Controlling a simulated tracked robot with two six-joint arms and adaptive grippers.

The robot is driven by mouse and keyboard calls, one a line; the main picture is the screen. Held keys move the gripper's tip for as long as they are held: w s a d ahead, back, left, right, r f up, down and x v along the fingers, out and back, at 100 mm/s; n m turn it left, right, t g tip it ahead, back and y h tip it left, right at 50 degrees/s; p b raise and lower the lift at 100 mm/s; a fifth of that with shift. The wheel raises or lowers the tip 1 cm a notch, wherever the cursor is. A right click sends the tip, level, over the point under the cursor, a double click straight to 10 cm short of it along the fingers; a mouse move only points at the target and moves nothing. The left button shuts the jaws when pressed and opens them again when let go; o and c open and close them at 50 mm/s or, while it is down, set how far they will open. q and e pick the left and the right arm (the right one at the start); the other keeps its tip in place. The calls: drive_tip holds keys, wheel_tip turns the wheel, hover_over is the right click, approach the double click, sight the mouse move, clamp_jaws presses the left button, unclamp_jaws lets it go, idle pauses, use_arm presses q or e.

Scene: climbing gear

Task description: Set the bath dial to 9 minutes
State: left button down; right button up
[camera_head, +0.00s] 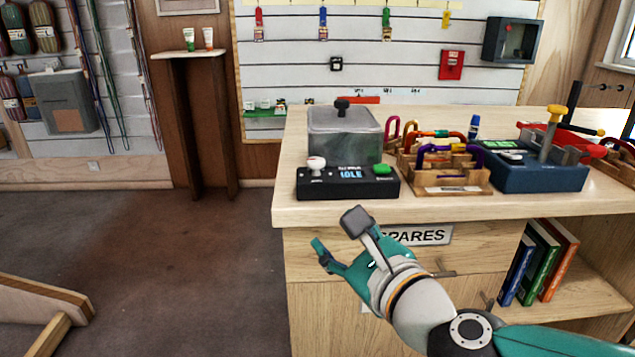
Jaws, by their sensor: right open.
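The bath is a grey metal tank (343,135) with a dark knob on its lid, standing at the left of the wooden counter. In front of it sits a black control box (347,183) with a lit display reading IDLE (351,174). A white round dial (316,163) is at the box's left end, and a green button (382,169) at its right end. The dial's pointer and marks are too small to read. My right gripper (335,250) is open and empty, in front of the counter and below the control box, apart from it. My left gripper is out of view.
Right of the bath stand a wooden rack (445,184) with coloured carabiners and a blue device (530,176) with a yellow-topped lever. The counter's front edge (350,213) lies between my right gripper and the control box. A drawer labelled SPARES (425,235) is below.

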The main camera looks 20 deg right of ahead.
drive_tip(key=s+d+r+m+t, duration=0.2)
drive_tip(key=s+r+m, duration=0.3)
drive_tip(key=r, duration=0.1)
drive_tip(key=b, duration=0.4)
approach(319, 165)
drive_tip(key=w, duration=0.2)
drive_tip(key=shift+m+y, duration=0.3)
drive_tip(key=w, duration=0.8)
drive_tip(key=shift+w+a+r+b, duration=0.1)
drive_tip(key=shift+w+a+b, duration=0.05)
drive_tip(key=shift+a+b, duration=0.25)
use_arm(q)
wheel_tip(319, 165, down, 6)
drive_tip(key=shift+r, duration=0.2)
use_arm(e)
clamp_jaws()
